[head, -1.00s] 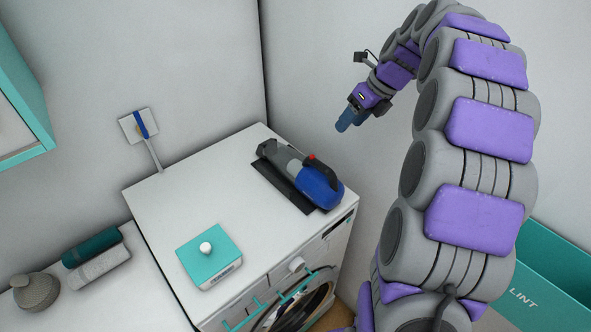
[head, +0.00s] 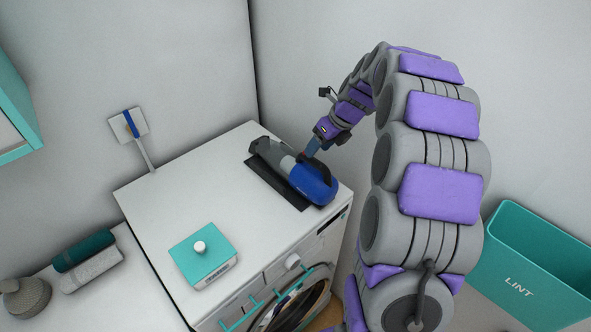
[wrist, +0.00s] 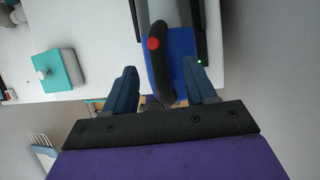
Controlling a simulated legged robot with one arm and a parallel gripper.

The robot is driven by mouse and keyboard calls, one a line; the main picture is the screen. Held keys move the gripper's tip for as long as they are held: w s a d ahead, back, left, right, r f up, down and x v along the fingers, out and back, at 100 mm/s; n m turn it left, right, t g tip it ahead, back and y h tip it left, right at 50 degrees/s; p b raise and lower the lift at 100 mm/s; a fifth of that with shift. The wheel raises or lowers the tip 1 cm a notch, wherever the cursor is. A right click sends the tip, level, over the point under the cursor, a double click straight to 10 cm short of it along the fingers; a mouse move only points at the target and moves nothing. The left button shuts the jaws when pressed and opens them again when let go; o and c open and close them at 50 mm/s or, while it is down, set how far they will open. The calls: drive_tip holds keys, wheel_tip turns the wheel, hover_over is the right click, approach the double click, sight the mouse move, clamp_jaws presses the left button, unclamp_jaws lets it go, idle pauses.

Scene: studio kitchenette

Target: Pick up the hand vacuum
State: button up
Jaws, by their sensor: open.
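The hand vacuum (head: 314,184) has a blue body, a grey nozzle and a dark handle. It lies on a dark base (head: 276,184) on top of the white washing machine. In the wrist view the vacuum (wrist: 181,48) and its dark handle with a red button (wrist: 158,52) reach down between my fingers. My gripper (head: 313,147) is at the vacuum's handle in the head view. In the wrist view my gripper (wrist: 163,88) is open, one blue finger on each side of the vacuum's end, with gaps visible. Contact cannot be told.
A teal box with a white knob (head: 203,256) stands on the washer's front left. A brush-like tool (head: 135,132) leans at the wall. Rolled towels (head: 88,262) lie at left. A teal LINT bin (head: 530,262) is at right.

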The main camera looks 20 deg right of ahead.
drive_tip(key=x, duration=0.4)
drive_tip(key=shift+s, duration=0.15)
drive_tip(key=shift+f, duration=0.25)
drive_tip(key=shift+c, duration=0.5)
drive_tip(key=shift+a, duration=0.1)
clamp_jaws()
drive_tip(key=shift+r, duration=0.1)
